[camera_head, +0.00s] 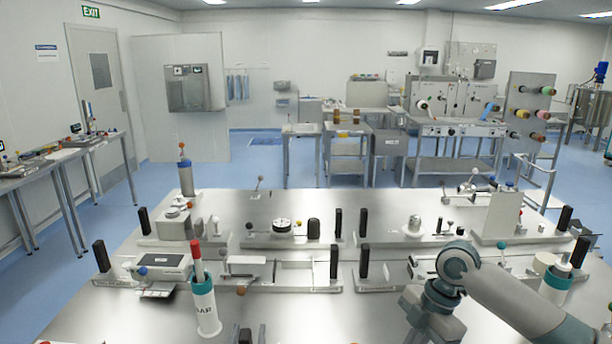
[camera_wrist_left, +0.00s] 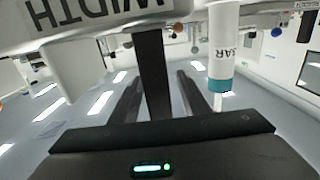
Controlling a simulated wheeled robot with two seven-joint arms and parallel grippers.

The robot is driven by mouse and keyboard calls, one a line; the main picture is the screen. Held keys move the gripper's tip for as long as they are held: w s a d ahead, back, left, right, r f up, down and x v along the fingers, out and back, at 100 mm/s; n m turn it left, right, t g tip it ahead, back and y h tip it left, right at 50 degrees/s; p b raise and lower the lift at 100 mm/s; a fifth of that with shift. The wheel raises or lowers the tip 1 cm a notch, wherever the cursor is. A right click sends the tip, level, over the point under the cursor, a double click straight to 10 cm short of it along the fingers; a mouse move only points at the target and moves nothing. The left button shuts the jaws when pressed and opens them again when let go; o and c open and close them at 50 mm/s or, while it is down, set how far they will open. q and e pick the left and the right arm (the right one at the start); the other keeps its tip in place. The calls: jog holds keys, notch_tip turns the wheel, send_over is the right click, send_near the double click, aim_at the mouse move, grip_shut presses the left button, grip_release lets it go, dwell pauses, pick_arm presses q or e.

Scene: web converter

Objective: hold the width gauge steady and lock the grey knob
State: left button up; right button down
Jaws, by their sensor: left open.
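The width gauge shows in the left wrist view as a pale plate (camera_wrist_left: 100,18) marked WIDTH, seen upside down and cut off at the top. A dark upright handle (camera_wrist_left: 151,60) comes from it. My left gripper (camera_wrist_left: 158,80) is open, with its dark fingers either side of this handle; I cannot tell if they touch it. In the head view only dark tips of my left gripper (camera_head: 253,336) show at the bottom edge. My right arm (camera_head: 450,270) enters from the right; its fingers are out of frame. I cannot make out the grey knob for certain.
A white BAR cylinder with a teal band (camera_head: 207,312) stands left of my left gripper; it also shows in the wrist view (camera_wrist_left: 224,45). Fixtures with black handles (camera_head: 334,262) crowd the metal table. Bare tabletop (camera_head: 330,315) lies between the cylinder and my right arm.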

pick_arm(q)
jog(key=s, duration=1.1)
jog(key=shift+s, duration=0.25)
jog(key=shift+f, duration=0.15)
